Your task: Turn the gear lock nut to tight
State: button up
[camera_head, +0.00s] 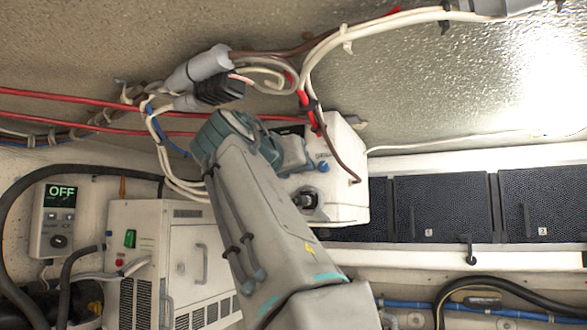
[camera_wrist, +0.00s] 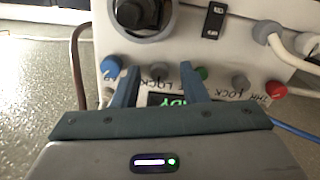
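The white control box (camera_head: 345,180) is fixed on the wall behind my arm in the head view. In the wrist view its face (camera_wrist: 185,45) carries a row of small round knobs, with lettering that appears upside down. A grey knob (camera_wrist: 160,71) shows between my fingertips, with a gap on either side. Another grey knob (camera_wrist: 240,81) is farther right, near the word "LOCK". I cannot tell for sure which is the gear lock nut. My gripper (camera_wrist: 160,68) is open and empty, with its fingers reaching over a green-lit display (camera_wrist: 165,99).
Blue (camera_wrist: 111,64), green (camera_wrist: 202,73) and red (camera_wrist: 277,90) knobs sit close by. A black round part in a grey ring (camera_wrist: 140,33) and a rocker switch (camera_wrist: 213,20) are above. Cables (camera_head: 310,65) run over the box. A white vented unit (camera_head: 160,250) stands lower left.

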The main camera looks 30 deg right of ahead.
jog(key=b+v, duration=0.1)
jog(key=v, duration=1.2)
jog(key=shift+s+a, duration=0.25)
jog(key=shift+a, duration=0.05)
jog(key=w+a+f+n+g+y, duration=0.15)
jog(key=f+n+y, duration=0.25)
jog(key=f, duration=1.1)
jog(key=w+f+n+g+y, duration=0.1)
jog(key=w+f+n+y, duration=0.25)
jog(key=f, duration=1.15)
jog(key=s+f+g+y, duration=0.1)
jog(key=s+f, duration=0.4)
jog(key=f, duration=0.5)
jog(key=s+a+f+g+y, duration=0.1)
jog(key=s+f, duration=0.4)
jog(key=f, duration=0.5)
jog(key=s+f+g+y, duration=0.3)
jog(key=s+f+y, duration=0.1)
jog(key=f, duration=0.7)
jog(key=shift+s+a+y, duration=0.25)
jog(key=shift+s+y, duration=0.1)
jog(key=shift+s, duration=0.3)
